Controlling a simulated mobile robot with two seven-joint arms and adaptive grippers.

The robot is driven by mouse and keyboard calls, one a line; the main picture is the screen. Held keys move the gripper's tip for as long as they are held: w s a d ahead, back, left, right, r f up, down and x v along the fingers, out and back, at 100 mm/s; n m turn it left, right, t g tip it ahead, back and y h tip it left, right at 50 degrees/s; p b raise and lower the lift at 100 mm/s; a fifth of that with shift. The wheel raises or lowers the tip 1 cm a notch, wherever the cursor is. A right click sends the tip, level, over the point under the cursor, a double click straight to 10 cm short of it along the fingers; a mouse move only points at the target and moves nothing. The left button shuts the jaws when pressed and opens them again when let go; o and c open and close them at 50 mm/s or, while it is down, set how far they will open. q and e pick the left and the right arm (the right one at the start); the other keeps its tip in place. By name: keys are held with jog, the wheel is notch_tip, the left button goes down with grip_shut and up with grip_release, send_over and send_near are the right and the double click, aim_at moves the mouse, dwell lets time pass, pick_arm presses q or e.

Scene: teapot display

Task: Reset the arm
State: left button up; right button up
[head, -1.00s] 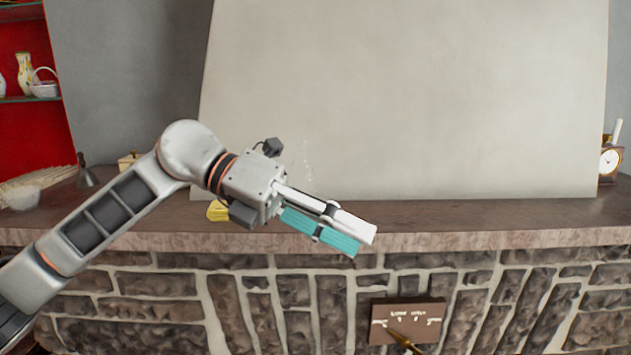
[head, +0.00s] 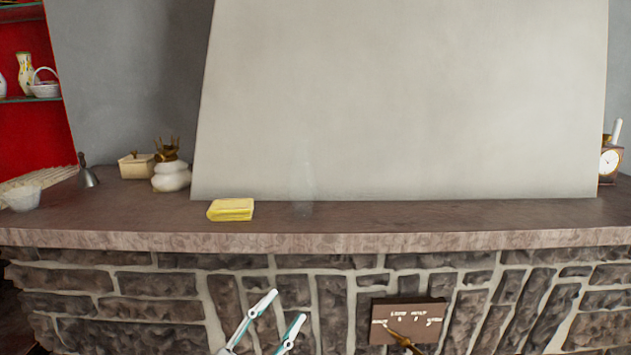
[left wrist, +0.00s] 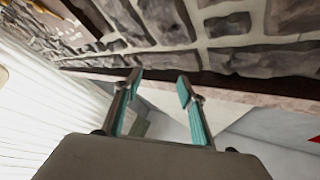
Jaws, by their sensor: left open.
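My left gripper (head: 276,318) is low in the head view, in front of the stone wall below the shelf. Its two fingers, white outside and teal inside, point up and to the right with a gap between them. In the left wrist view my left gripper (left wrist: 158,80) shows its fingers spread and nothing between them. The rest of my left arm is below the head view's edge. My right gripper is not in view.
A brown panel (head: 408,320) is on the stone wall (head: 130,310).

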pick_arm(q)
jog(key=s+a+f+n+g+y, duration=0.1)
jog(key=s+a+f+n+y, duration=0.25)
jog(key=f, duration=0.45)
jog(key=s+a+f+n+g+y, duration=0.1)
jog(key=s+a+f+n+y, duration=0.2)
jog(key=f, duration=0.6)
jog(key=s+a+f+n+g+y, duration=0.2)
jog(key=s+a+f, duration=0.1)
jog(key=s+f, duration=0.4)
jog(key=s+a+f+n+g+y, duration=0.2)
jog(key=s+a+f+g, duration=0.1)
jog(key=s+f, duration=0.4)
notch_tip(320, 180, down, 3)
jog(key=shift+s+a+r, duration=0.15)
jog(key=shift+a+r, duration=0.05)
jog(key=shift+a, duration=0.2)
